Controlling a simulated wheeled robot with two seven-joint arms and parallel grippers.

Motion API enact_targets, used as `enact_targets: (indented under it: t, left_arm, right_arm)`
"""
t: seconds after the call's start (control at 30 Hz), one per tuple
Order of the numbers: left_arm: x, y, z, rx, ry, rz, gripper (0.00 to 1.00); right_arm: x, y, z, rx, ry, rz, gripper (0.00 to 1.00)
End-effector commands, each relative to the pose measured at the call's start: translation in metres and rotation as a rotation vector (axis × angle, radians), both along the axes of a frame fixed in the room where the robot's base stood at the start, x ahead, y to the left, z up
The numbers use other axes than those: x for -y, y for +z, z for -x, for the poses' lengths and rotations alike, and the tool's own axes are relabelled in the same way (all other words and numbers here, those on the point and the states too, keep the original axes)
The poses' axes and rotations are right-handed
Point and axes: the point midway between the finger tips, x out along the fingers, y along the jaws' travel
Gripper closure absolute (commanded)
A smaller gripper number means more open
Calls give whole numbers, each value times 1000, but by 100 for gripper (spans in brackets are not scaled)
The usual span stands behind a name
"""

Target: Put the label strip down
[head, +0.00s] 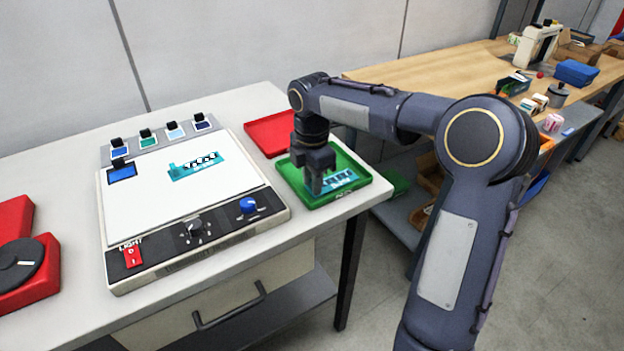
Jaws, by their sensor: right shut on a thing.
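My right gripper (316,188) points down over the green tray (364,184) at the right of the white table. It is shut on a teal label strip (343,179) with white marks, which shows beside the fingers, low in the tray. I cannot tell whether the strip touches the tray floor. Another teal label strip (197,166) with black and white marks lies on the white panel of the light box (230,200). My left gripper is not in view.
A red tray (262,131) stands behind the green one. Several small coloured samples (147,136) line the light box's back edge. A red device (45,275) sits at the far left. A wooden workbench (440,72) with clutter stands at the right.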

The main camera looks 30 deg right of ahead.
Motion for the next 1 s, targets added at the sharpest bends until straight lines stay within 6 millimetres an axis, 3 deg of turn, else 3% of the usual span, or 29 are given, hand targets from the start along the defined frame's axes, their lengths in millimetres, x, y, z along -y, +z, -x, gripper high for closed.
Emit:
enact_targets:
  t: [0.33, 0.37, 0.5, 0.83, 1.0]
  left_arm:
    - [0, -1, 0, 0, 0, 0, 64]
    - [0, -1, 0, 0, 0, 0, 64]
    - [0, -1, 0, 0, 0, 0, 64]
    - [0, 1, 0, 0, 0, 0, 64]
    - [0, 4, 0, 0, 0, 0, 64]
  right_arm:
    - [0, -4, 0, 1, 0, 0, 97]
    - [0, -3, 0, 2, 0, 0, 73]
    - [0, -3, 0, 2, 0, 0, 55]
    - [0, 0, 0, 2, 0, 0, 54]
    - [0, 22, -1, 5, -1, 0, 54]
